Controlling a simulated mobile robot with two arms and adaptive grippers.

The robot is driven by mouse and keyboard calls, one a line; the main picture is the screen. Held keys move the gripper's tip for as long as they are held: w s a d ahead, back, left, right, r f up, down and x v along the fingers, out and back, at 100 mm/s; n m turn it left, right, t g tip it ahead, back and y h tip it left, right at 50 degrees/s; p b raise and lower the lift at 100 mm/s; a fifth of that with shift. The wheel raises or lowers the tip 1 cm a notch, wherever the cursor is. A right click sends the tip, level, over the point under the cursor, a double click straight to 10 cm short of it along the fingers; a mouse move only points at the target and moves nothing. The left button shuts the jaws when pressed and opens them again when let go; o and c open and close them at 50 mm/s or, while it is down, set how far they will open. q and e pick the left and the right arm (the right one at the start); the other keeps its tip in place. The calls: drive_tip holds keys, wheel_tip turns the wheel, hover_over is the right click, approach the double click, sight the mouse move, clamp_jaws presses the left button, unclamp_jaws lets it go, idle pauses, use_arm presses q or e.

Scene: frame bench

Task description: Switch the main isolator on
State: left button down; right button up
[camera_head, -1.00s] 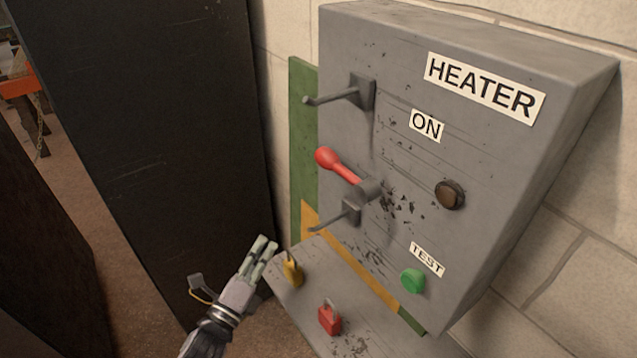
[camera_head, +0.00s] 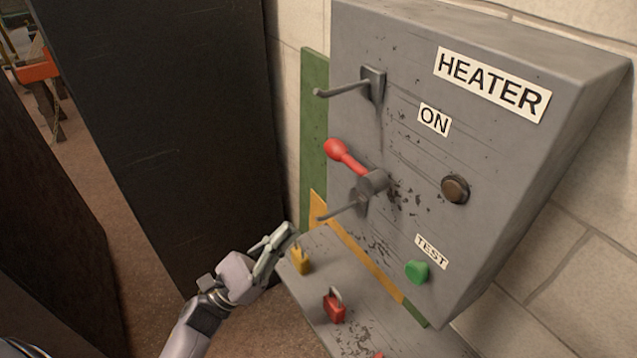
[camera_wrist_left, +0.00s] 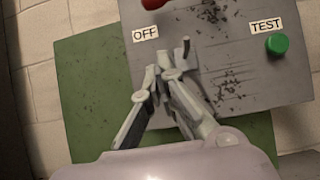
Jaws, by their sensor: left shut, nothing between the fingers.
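The isolator's red-knobbed handle (camera_head: 346,157) sticks out from the grey HEATER panel (camera_head: 520,65), pointing up and left from its dark hub. In the left wrist view the red part (camera_wrist_left: 153,4) shows only at the top edge, above an OFF label (camera_wrist_left: 145,34). An ON label (camera_head: 434,120) sits higher on the panel. My left gripper (camera_head: 284,236) is shut and empty, below and left of the handle and apart from it. The left wrist view shows its fingers (camera_wrist_left: 168,80) together, below the OFF label. My right gripper is not in view.
Grey hooks stick out above (camera_head: 345,90) and below (camera_head: 343,211) the handle. A yellow padlock (camera_head: 300,260) and a red padlock (camera_head: 334,308) are on the ledge below. A green TEST button (camera_head: 417,272) and a dark round button (camera_head: 455,189) are on the panel. A black cabinet (camera_head: 170,130) stands left.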

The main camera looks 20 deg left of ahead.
sight(350, 162)
use_arm(q)
drive_tip(key=s+a+r+p+x, duration=0.1)
drive_tip(key=r+p+x, duration=0.1)
drive_tip(key=p+x, duration=0.6)
drive_tip(key=shift+x, duration=2.45)
drive_tip(key=shift+s+r, duration=0.1)
drive_tip(key=shift+a+r+m+g+h+b, duration=0.25)
drive_tip(key=shift+m+g+h+b, duration=0.2)
drive_tip(key=shift+m, duration=0.35)
drive_tip(key=shift+r, duration=0.15)
